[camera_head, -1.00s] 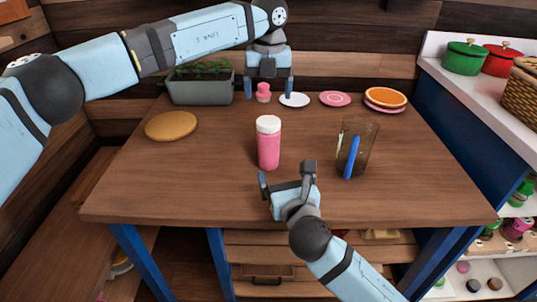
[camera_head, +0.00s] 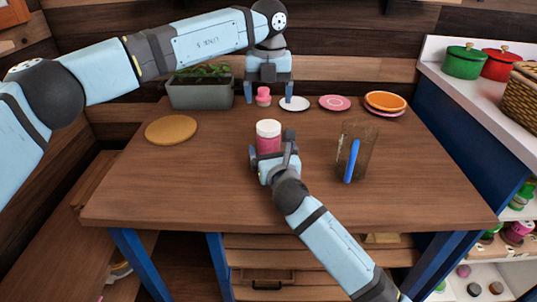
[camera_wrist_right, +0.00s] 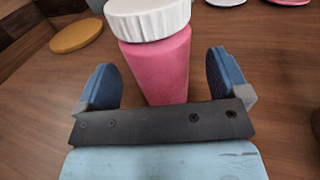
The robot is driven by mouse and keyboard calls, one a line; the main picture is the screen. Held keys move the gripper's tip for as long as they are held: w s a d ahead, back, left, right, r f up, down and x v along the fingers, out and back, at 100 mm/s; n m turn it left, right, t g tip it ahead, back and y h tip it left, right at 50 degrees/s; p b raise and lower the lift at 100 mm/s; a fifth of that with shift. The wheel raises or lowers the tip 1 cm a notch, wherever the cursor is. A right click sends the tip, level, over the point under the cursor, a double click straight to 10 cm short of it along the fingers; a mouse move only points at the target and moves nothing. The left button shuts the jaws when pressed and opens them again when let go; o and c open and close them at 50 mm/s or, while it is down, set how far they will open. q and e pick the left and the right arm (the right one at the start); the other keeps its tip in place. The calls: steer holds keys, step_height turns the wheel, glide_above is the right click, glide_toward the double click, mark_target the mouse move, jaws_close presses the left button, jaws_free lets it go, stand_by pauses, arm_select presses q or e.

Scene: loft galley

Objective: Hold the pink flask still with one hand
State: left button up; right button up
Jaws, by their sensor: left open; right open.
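The pink flask (camera_head: 268,143) with a white lid stands upright near the middle of the table. My right gripper (camera_head: 271,156) is at its near side and hides its lower part. In the right wrist view the flask (camera_wrist_right: 160,65) stands between the two open fingers of the right gripper (camera_wrist_right: 166,82), with gaps visible on both sides. My left gripper (camera_head: 268,97) is open at the back of the table, its fingers pointing down on either side of a small pink item (camera_head: 263,97).
A brown glass (camera_head: 366,150) with a blue stick (camera_head: 351,162) stands to the right. A round board (camera_head: 171,130) lies left, a planter (camera_head: 200,92) back left. A white plate (camera_head: 295,104), a pink plate (camera_head: 334,102) and an orange plate (camera_head: 385,101) lie at the back.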

mark_target(268, 125)
steer(key=shift+x, duration=1.25)
steer(key=shift+c, duration=0.2)
jaws_close()
arm_select(q)
steer(key=n, duration=0.4)
steer(key=shift+n, duration=0.3)
steer(key=shift+f, duration=0.1)
steer(key=shift+f, duration=3.9)
steer(key=shift+c, duration=0.5)
